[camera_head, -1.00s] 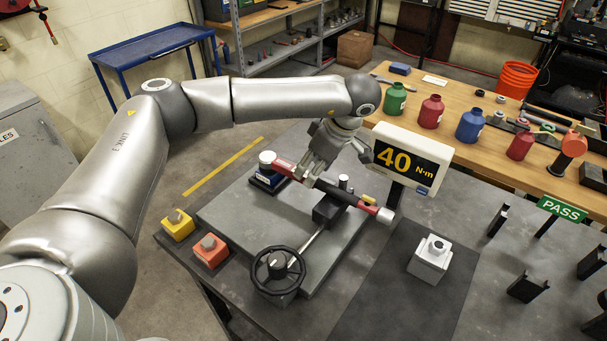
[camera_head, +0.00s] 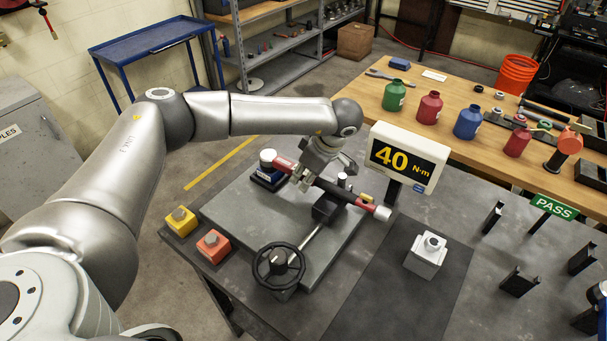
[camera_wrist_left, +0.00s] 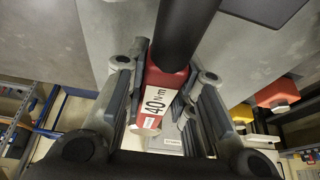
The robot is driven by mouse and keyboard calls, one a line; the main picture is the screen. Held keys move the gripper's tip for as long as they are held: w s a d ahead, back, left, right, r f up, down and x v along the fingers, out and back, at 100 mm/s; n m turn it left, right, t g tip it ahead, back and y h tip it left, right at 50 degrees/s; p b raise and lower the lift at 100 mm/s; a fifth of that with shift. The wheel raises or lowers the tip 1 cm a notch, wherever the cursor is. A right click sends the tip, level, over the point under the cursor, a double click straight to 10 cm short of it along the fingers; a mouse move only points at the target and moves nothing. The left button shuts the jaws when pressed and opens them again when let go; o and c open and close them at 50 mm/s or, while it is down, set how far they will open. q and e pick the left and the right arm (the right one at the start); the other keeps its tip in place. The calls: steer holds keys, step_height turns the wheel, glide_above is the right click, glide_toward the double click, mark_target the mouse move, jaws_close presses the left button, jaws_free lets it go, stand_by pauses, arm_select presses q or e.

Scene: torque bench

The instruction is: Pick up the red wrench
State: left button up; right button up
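The red wrench (camera_head: 334,191) is a torque wrench with a red handle, a dark shaft and a red part with a pale tip at its right end. It lies across the grey bench plate, over a dark block. My left gripper (camera_head: 300,184) is down at its handle, close to the left end. In the left wrist view the red handle (camera_wrist_left: 167,84), with a white 40 N·m label, lies between the two fingers. The fingers are close on either side. I cannot tell whether they press on it. My right gripper is not in view.
A display (camera_head: 405,157) reading 40 N·m stands right beside the wrench. A black handwheel (camera_head: 278,264) is in front. Yellow (camera_head: 180,222) and orange (camera_head: 213,246) blocks sit at left, and a white block (camera_head: 426,256) at right. A wooden bench (camera_head: 440,82) with bottles is behind.

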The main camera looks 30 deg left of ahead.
arm_select(q)
jaws_close()
steer(key=shift+r, duration=0.1)
steer(key=shift+w+r+b, duration=0.1)
steer(key=shift+r+b, duration=0.2)
steer(key=shift+b, duration=0.15)
steer(key=shift+r+b, duration=0.7)
steer(key=shift+r, duration=0.25)
steer(key=s+d+r+b, duration=0.4)
steer(key=s+d+r, duration=0.4)
steer(key=s+r, duration=0.2)
steer(key=shift+s+d+r, duration=0.2)
steer(key=shift+s+d, duration=0.1)
steer(key=shift+s, duration=0.3)
